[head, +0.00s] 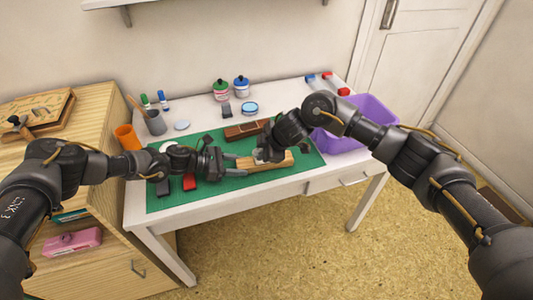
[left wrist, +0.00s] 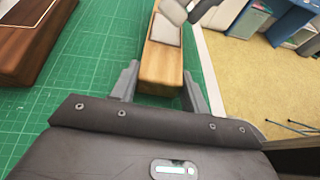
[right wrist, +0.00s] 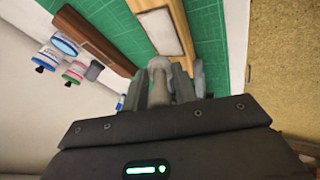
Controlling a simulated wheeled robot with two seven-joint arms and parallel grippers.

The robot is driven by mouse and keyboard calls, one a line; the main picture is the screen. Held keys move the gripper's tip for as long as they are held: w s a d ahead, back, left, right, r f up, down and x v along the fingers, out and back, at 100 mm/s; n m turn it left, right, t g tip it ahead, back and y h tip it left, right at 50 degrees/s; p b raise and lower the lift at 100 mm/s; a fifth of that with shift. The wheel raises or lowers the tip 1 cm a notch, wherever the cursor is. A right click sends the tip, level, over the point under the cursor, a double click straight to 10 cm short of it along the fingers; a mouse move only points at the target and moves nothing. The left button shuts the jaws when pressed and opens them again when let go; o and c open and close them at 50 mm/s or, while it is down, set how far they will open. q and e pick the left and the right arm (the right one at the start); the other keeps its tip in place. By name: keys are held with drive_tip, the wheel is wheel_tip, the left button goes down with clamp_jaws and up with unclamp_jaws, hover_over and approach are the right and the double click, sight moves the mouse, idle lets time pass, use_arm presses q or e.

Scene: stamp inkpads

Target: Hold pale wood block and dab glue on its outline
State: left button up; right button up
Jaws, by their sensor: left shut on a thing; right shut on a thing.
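The pale wood block (head: 278,163) lies along the front edge of the green mat, with a pale flat patch on its top (left wrist: 165,30). My left gripper (head: 235,165) is shut on the near end of the block; its fingers flank the block in the left wrist view (left wrist: 160,90). My right gripper (head: 266,150) is shut on a pale grey rounded tool (right wrist: 160,72), held over the block near the patch. The tool's working tip is hidden in the right wrist view, and I cannot tell whether it touches the patch.
A dark brown wooden piece (head: 247,129) lies behind the block on the green mat (head: 222,192). Red (head: 190,182) and dark (head: 163,188) pads lie at left. Jars (head: 241,86) stand at the back. A purple bin (head: 370,112) stands at right.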

drive_tip(key=shift+r, duration=3.05)
use_arm(q)
drive_tip(key=o, duration=1.1)
drive_tip(key=shift+o, duration=0.2)
drive_tip(key=v, duration=1.2)
drive_tip(key=shift+r, duration=0.1)
